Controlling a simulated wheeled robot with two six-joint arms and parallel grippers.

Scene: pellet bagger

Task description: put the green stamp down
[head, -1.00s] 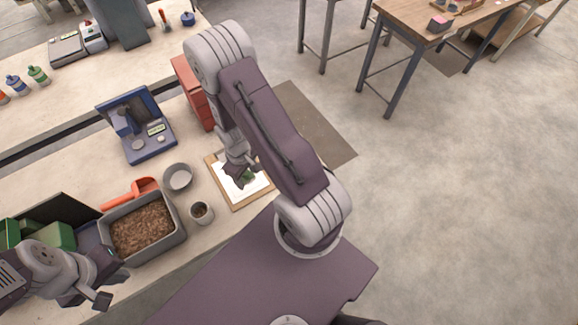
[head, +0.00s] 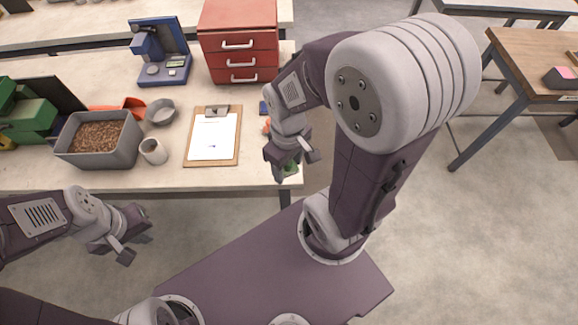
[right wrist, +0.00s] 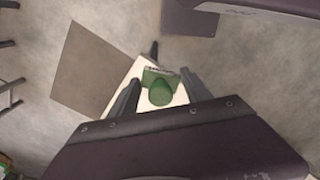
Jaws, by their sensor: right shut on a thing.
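The green stamp (head: 290,169) is in my right gripper (head: 291,160), at the front right corner of the workbench. In the right wrist view the stamp (right wrist: 160,88) sits between the two dark fingers (right wrist: 158,93), with the pale bench corner (right wrist: 141,66) behind it. The head view does not show clearly whether the stamp touches the bench. My left gripper (head: 132,235) is empty, its fingers apart, in front of the bench's front edge.
A clipboard (head: 190,150) with a white sheet lies left of my right gripper. A red drawer unit (head: 238,45) stands behind. A cup (head: 153,151), a pellet bin (head: 125,148) and a small bowl (head: 160,111) are further left. The bench ends just right of the stamp.

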